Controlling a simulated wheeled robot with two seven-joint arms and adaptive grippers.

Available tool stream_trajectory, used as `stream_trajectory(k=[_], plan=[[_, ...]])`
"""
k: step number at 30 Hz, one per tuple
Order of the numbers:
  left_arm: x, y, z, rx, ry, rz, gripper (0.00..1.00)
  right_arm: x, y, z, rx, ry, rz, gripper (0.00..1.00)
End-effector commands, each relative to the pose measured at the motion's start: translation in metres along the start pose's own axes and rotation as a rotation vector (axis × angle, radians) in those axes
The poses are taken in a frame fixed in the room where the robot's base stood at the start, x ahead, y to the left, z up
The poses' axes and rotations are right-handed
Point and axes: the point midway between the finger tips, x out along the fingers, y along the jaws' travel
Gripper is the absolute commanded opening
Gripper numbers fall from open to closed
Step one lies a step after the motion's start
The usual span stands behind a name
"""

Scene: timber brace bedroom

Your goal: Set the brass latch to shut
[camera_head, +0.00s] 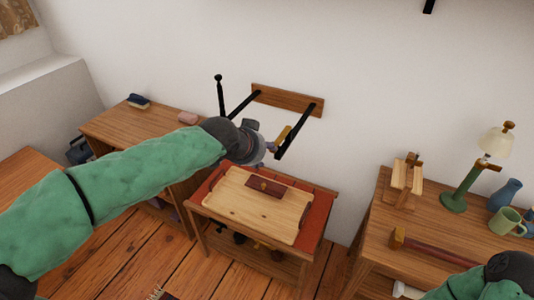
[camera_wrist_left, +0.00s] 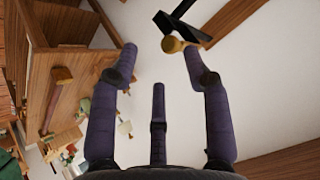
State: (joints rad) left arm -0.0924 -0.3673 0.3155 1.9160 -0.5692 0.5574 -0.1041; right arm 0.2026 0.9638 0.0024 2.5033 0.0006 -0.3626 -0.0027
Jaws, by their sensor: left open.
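The brass latch (camera_head: 283,133) is a small gold-coloured piece by the lower part of the right black bracket on the wall. In the left wrist view its rounded brass end (camera_wrist_left: 173,44) shows in front of black bars, between the tips of the two outer fingers and nearer the right one. My left gripper (camera_head: 268,146) is open, close beside the latch on its left. In the left wrist view its purple fingers (camera_wrist_left: 161,52) are spread, with no clear contact on the latch. My right arm shows at the lower right of the head view; its gripper is not visible.
Two black brackets stick out from a wooden wall board (camera_head: 287,100). Below is a small table with a wooden tray (camera_head: 240,207) and a dark red block (camera_head: 265,187). A right-hand table holds a green lamp (camera_head: 455,200), mug (camera_head: 503,220) and mallet (camera_head: 430,247).

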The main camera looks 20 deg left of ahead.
Motion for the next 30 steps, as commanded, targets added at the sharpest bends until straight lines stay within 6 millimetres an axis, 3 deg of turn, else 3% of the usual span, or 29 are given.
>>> stream_trajectory(k=[3,10,26,30], plan=[[-0.021,0.0,-0.001,0.0,0.004,0.0,0.48,0.0,0.0,0.0,0.0,0.0,0.0,0.66],[-0.041,0.001,0.001,0.001,-0.001,0.002,0.48,0.0,0.0,0.0,0.0,0.0,0.0,0.66],[-0.044,0.001,0.001,0.0,-0.002,0.001,0.48,0.0,0.0,0.0,0.0,0.0,0.0,0.66],[-0.033,0.007,0.004,-0.003,-0.015,0.018,0.48,-0.001,0.0,0.0,0.0,0.0,0.0,0.66]])
